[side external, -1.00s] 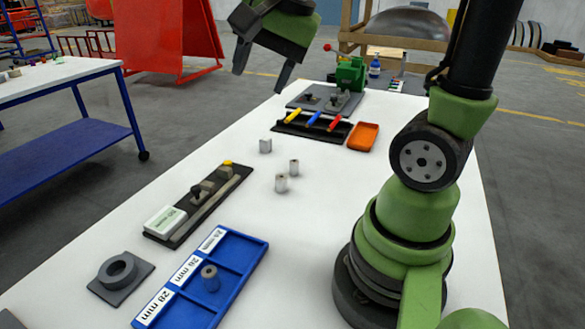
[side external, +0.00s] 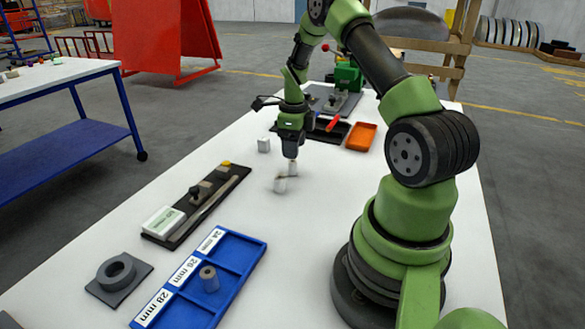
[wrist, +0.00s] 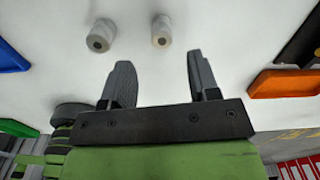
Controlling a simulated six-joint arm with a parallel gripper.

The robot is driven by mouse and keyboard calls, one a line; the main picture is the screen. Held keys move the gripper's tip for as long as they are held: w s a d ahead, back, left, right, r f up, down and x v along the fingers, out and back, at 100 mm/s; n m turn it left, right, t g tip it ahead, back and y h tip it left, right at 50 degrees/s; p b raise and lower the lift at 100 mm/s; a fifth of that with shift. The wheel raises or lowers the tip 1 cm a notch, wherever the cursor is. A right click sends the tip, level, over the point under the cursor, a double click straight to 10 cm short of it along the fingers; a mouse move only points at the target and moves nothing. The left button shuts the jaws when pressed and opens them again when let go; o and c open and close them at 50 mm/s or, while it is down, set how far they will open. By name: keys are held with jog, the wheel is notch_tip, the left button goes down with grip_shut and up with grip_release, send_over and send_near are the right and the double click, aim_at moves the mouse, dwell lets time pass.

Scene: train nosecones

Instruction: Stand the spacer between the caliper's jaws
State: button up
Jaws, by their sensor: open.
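A third spacer (side external: 209,279) stands in the 26 mm compartment of the blue tray (side external: 253,247). The caliper (side external: 196,205), a dark bar with jaw blocks and a white label box, lies to the left. In the wrist view my gripper (wrist: 160,75) is open and empty.
A grey ring on a plate (side external: 117,271) lies at the front left. An orange tray (side external: 361,137) and a dark rack (side external: 336,132) stand beyond my gripper. The table between the caliper and my base is mostly clear.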

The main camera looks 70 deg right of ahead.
aim_at(292, 161)
jog(key=shift+w+d+f, duration=0.1)
jog(key=shift+w+f, duration=0.05)
jog(key=shift+f, duration=1.4)
jog(key=shift+w+d+f, duration=0.1)
jog(key=shift+w+f, duration=0.05)
jog(key=shift+f, duration=1.4)
jog(key=c, duration=1)
